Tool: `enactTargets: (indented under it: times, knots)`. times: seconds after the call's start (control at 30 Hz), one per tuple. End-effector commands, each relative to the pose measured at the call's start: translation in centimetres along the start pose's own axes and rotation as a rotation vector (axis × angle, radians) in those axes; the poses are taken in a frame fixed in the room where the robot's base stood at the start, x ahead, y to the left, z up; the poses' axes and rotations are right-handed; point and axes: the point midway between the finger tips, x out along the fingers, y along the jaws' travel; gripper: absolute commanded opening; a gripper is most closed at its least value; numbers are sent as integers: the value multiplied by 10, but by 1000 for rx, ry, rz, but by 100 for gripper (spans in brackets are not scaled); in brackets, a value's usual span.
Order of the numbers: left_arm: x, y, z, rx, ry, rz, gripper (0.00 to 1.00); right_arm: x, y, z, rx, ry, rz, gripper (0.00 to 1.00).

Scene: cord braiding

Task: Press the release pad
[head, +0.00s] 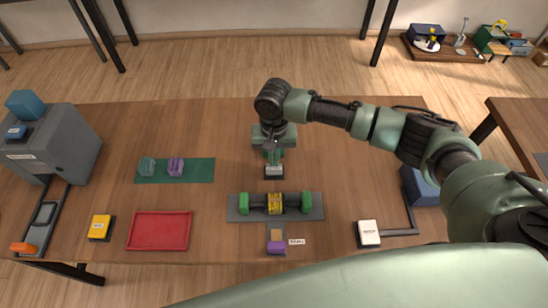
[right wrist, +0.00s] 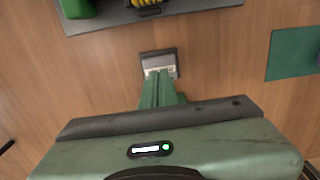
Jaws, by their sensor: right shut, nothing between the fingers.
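A small pad with a pale label and dark base (head: 274,173) lies on the table behind the cord fixture. It also shows in the right wrist view (right wrist: 158,63); its lettering is too small to read for certain, so I cannot confirm it is the release pad. My right gripper (head: 272,158) points down at this pad, with its fingers shut together and empty. In the right wrist view the fingertips (right wrist: 157,77) overlap the pad's near part; I cannot tell whether they touch it. My left gripper is not in view.
A grey fixture plate (head: 235,213) holds a yellow cord piece (head: 274,204) between green blocks. A white-topped pad (head: 368,232), yellow pad (head: 100,226), red tray (head: 131,242), green mat (head: 205,172) and grey machine (head: 65,140) stand around.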

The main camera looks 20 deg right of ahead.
Motion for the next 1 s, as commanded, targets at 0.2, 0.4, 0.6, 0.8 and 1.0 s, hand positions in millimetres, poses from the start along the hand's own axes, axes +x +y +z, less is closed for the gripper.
enactTargets:
  times: [0.2,0.4,0.6,0.8,1.0]
  knots:
    - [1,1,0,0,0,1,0,5,0,0,1,-1,-1,0]
    - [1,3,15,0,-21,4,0,16,0,0,1,-1,0,0]
    - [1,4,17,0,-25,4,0,17,0,0,0,0,0,0]
    - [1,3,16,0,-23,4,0,18,0,0,0,0,0,0]
    - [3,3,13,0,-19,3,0,23,0,0,0,0,0,0]
